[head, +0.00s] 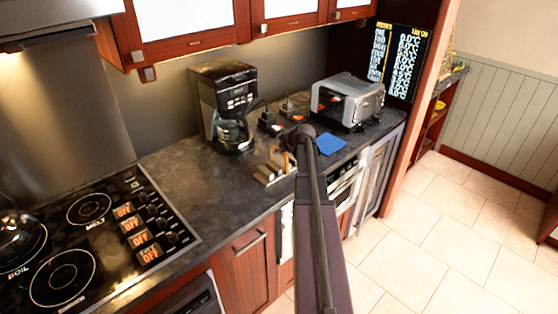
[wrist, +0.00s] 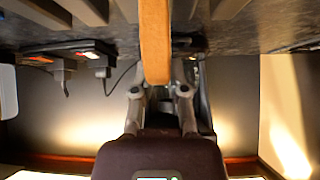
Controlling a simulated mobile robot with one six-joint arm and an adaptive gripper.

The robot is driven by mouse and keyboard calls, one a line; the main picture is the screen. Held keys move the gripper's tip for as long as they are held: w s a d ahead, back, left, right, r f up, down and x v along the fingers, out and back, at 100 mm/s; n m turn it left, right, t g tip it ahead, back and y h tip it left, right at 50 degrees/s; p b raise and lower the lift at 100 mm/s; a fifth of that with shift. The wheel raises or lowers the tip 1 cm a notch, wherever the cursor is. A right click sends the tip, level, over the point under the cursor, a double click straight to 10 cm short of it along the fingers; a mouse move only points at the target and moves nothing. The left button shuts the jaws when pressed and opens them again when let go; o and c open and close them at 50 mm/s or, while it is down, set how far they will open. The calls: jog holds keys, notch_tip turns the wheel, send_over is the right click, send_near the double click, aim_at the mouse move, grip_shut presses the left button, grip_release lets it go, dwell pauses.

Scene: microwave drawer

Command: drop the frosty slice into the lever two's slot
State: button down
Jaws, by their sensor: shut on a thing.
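My gripper (wrist: 160,92) is shut on the slice (wrist: 155,40), which shows as a tan-orange strip seen edge-on in the wrist view. It hangs beside the dark counter. In the head view, my arm covers most of the gripper. Pale wooden-looking pieces with a brown top (head: 271,168) stand on the counter just left of my arm. Several blunt pale bars also show at the top edge of the wrist view. I cannot tell which of these belong to a slotted thing, and no lever or slot is clearly readable.
A black coffee maker (head: 225,105) stands left at the back. A silver toaster oven (head: 347,100) stands to the right, with a blue cloth (head: 330,144) in front. Plugged sockets with red lights (wrist: 92,53) sit by the wall. The stove (head: 90,240) is at left; bare counter (head: 190,175) lies between.

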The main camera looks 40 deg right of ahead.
jog(key=shift+r, duration=0.15)
notch_tip(320, 180, up, 3)
jog(key=p, duration=0.3)
jog(key=shift+r+p, duration=0.15)
jog(key=shift+p, duration=0.15)
jog(key=s+d, duration=0.3)
jog(key=s, duration=0.4)
jog(key=s+d+r+p, duration=0.1)
jog(key=s+d, duration=0.3)
jog(key=s, duration=0.3)
jog(key=shift+d+r, duration=0.15)
jog(key=shift+d, duration=0.15)
